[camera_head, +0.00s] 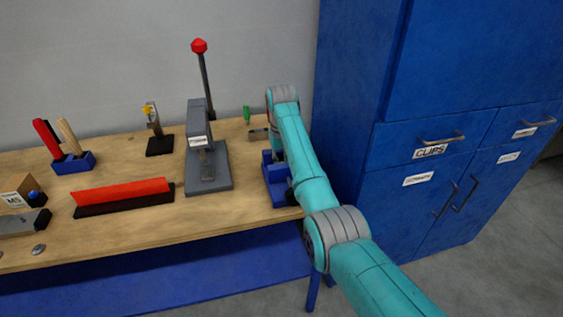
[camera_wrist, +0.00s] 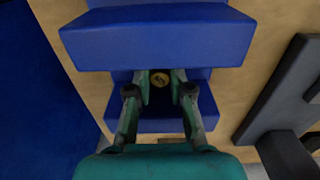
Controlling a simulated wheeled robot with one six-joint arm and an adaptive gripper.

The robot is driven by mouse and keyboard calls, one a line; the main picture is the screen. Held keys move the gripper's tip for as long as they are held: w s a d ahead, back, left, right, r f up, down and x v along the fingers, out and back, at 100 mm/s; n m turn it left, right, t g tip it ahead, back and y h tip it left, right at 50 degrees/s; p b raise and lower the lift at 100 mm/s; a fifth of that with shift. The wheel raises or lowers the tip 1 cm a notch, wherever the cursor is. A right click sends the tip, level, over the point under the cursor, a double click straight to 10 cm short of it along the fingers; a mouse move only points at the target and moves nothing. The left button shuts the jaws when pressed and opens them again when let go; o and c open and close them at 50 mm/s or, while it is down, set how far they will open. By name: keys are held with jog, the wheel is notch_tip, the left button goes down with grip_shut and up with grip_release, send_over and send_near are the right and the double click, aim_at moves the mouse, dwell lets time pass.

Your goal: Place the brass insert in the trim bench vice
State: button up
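The blue trim bench vice (camera_head: 277,185) stands at the right end of the wooden bench, partly behind my arm. In the wrist view, the blue vice (camera_wrist: 158,44) spans the upper middle, with a wide block across the top and lower blue parts under it. The brass insert (camera_wrist: 160,79) shows as a small round end between my fingertips. My gripper (camera_wrist: 161,77) appears shut on it, with the fingertips at the gap between the vice's blue parts. How deep the insert sits, and whether it touches the vice, I cannot tell. In the head view my arm hides gripper and insert.
A grey press (camera_head: 207,160) with a red-knobbed lever stands left of the vice. A red bar on a black base (camera_head: 122,195), a blue tool holder (camera_head: 74,163) and a small black stand (camera_head: 159,145) are further left. Blue cabinets (camera_head: 430,120) rise close on the right.

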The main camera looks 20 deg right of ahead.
jog(key=o, duration=0.3)
jog(key=shift+o, duration=0.2)
jog(key=shift+r, duration=0.1)
notch_tip(320, 180, up, 12)
dwell(0.5)
